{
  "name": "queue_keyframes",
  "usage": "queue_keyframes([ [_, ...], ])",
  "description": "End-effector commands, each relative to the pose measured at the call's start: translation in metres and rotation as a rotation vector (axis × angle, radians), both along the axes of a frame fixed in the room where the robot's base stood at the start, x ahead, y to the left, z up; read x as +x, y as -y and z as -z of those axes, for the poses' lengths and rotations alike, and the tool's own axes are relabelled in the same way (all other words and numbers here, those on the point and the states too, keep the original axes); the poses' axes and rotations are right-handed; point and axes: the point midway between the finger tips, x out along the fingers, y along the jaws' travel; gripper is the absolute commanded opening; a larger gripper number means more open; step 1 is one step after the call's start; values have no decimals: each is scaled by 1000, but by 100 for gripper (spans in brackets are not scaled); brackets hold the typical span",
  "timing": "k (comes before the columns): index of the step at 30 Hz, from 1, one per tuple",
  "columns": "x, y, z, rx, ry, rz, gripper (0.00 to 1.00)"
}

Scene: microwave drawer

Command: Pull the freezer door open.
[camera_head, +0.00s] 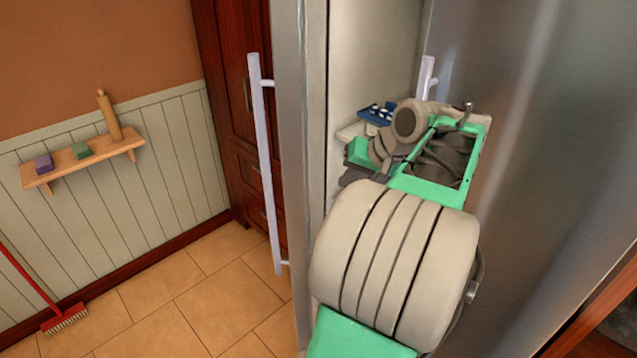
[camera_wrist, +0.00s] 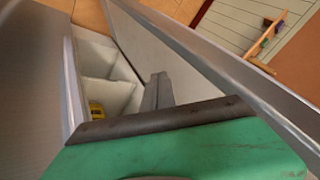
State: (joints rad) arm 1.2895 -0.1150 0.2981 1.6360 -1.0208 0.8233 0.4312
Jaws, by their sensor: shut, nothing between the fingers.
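The steel door on the left, which appears to be the freezer door (camera_head: 290,120), stands partly open, with a long pale vertical handle (camera_head: 265,165) on its outer face. Its pale inner face (camera_wrist: 165,60) shows in the wrist view. My arm reaches into the gap between this door and the cabinet. My gripper (camera_wrist: 158,90) is shut and empty, inside the opening between the door's inner face and the white compartments (camera_wrist: 105,75). It is off the handle. Whether its fingers touch the door's inner face I cannot tell. In the head view my arm mostly hides the fingertips.
The neighbouring steel door (camera_head: 560,110) on the right looks closed, its handle (camera_head: 427,75) partly hidden by my arm. A yellow item (camera_wrist: 96,110) sits in a compartment. Tiled floor (camera_head: 190,290) is clear left of the open door. A wall shelf (camera_head: 85,165) and red broom (camera_head: 62,315) are farther left.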

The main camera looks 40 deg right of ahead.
Motion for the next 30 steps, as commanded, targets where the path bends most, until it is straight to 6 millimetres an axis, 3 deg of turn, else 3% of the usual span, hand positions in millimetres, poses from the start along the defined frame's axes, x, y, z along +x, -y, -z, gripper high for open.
queue_keyframes([
  [9, 43, -2, 56, 3, -3, -3, 0],
  [16, 68, -24, 52, -1, -2, -3, 0],
  [30, 72, -26, 54, -2, -1, 4, 0],
])
